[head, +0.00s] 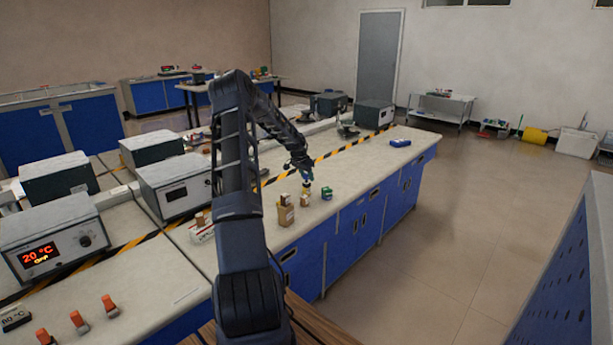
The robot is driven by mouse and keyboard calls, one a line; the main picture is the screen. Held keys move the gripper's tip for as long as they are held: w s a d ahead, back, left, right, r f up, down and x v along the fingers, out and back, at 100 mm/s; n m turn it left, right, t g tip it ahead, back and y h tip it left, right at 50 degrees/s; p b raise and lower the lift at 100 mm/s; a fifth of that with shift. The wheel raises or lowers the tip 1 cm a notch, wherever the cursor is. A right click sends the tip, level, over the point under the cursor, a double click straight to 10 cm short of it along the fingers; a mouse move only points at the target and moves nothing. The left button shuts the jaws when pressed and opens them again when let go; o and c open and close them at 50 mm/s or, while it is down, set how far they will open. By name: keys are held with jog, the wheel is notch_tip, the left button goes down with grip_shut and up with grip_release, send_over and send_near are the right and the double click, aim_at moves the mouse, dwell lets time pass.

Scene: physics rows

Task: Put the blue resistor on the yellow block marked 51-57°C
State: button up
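My gripper (307,181) is at the end of my dark arm, low over the lab bench. It is small in the picture, and I cannot tell whether its fingers are open or shut or hold anything. A yellow-tan block (286,214) stands on the bench just left of and nearer than my gripper, with a small brown piece on top. A smaller tan-and-brown block (305,200) is right below my gripper. A small green-and-blue piece (327,193) lies just to its right. No marking is readable on the blocks, and I cannot pick out the blue resistor for sure.
A flat blue object (400,142) lies farther along the bench (370,165). A white-and-red box (202,234) stands left of my arm. Grey instrument boxes (175,187) line the left, one display (40,255) reading 20 °C. Orange-capped pieces (79,321) stand front left.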

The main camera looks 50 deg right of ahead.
jog(key=shift+r, duration=0.15)
jog(key=v, duration=1.2)
jog(key=w+a+r+n+t+y, duration=0.15)
jog(key=a+r, duration=0.35)
jog(key=a, duration=0.5)
jog(key=a+r+n+t, duration=0.1)
jog(key=a+r+n, duration=0.3)
jog(key=a, duration=0.7)
jog(key=a+r+n+t+y, duration=0.1)
jog(key=a+r, duration=0.5)
jog(key=a, duration=0.4)
jog(key=s+a+r+n+y, duration=0.1)
jog(key=s+a+r+n, duration=0.2)
jog(key=a, duration=0.6)
jog(key=s+a+r+n+y, duration=0.1)
jog(key=s+a+r+n, duration=0.15)
jog(key=s+a, duration=0.45)
jog(key=s+a+f+n+t, duration=0.1)
jog(key=s+a+n, duration=0.5)
jog(key=s+a, duration=1)
jog(key=a, duration=0.3)
jog(key=shift+f, duration=0.15)
